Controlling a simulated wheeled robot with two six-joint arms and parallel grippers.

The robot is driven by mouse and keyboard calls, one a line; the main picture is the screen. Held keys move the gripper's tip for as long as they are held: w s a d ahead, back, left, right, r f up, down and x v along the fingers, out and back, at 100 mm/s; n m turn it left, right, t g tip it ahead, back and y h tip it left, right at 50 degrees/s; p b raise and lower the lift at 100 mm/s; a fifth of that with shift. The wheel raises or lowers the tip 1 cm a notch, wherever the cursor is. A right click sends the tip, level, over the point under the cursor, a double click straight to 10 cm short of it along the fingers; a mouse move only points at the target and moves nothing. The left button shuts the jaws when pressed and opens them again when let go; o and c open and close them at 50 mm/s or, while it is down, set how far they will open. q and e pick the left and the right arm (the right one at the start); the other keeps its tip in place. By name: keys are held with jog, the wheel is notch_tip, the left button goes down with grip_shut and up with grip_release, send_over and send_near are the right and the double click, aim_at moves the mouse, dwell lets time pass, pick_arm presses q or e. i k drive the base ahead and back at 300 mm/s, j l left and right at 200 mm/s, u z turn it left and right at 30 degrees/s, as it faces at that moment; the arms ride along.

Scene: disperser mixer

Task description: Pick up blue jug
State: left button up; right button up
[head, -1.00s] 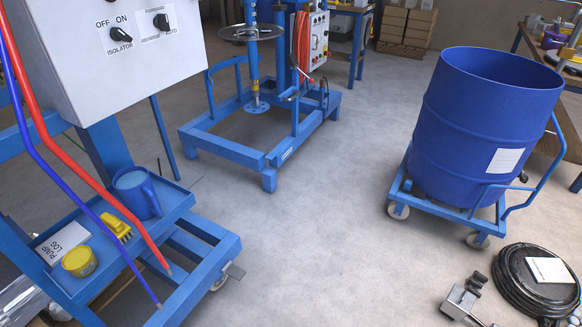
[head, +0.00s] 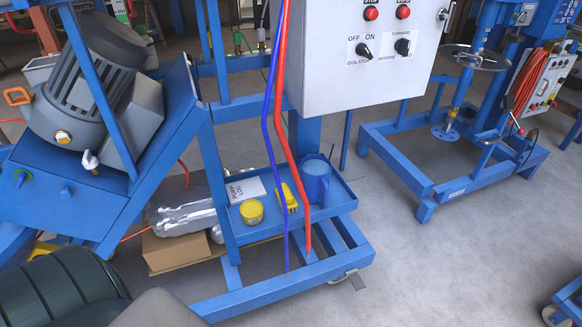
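The blue jug (head: 316,184) stands upright at the right end of a blue tray shelf (head: 342,200), below a grey control box. Its handle is on the side facing me. A red cable (head: 297,170) hangs just in front of the jug's left side. A yellow item (head: 288,197) and a yellow-lidded tub (head: 251,212) sit to the left of the jug on the same shelf.
The control box (head: 362,62) overhangs behind and above the jug. A blue cable (head: 272,140) hangs left of the red one. A motor on a blue frame (head: 95,85) fills the left. Clear concrete floor (head: 440,270) lies to the right.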

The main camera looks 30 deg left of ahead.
aim_at(315, 170)
jog(key=i+j+u, duration=0.1)
jog(key=u, duration=0.75)
jog(key=l+u, duration=0.15)
jog(key=u, duration=0.9)
jog(key=l+u, duration=0.2)
jog(key=l, duration=0.25)
jog(key=k+l+u, duration=0.1)
jog(key=l+u, duration=0.15)
jog(key=l, duration=0.2)
jog(key=k+l+u, duration=0.2)
jog(key=l, duration=0.25)
jog(key=k+l+u, duration=0.2)
jog(key=l, duration=0.2)
jog(key=l+u, duration=0.2)
jog(key=l, duration=0.25)
jog(key=k+l, duration=0.15)
jog(key=l, duration=0.15)
jog(key=k+l, duration=0.2)
jog(key=i+l, duration=0.1)
jog(key=i, duration=0.25)
jog(key=j, duration=0.2)
jog(key=k+u, duration=0.05)
jog(key=k, duration=0.05)
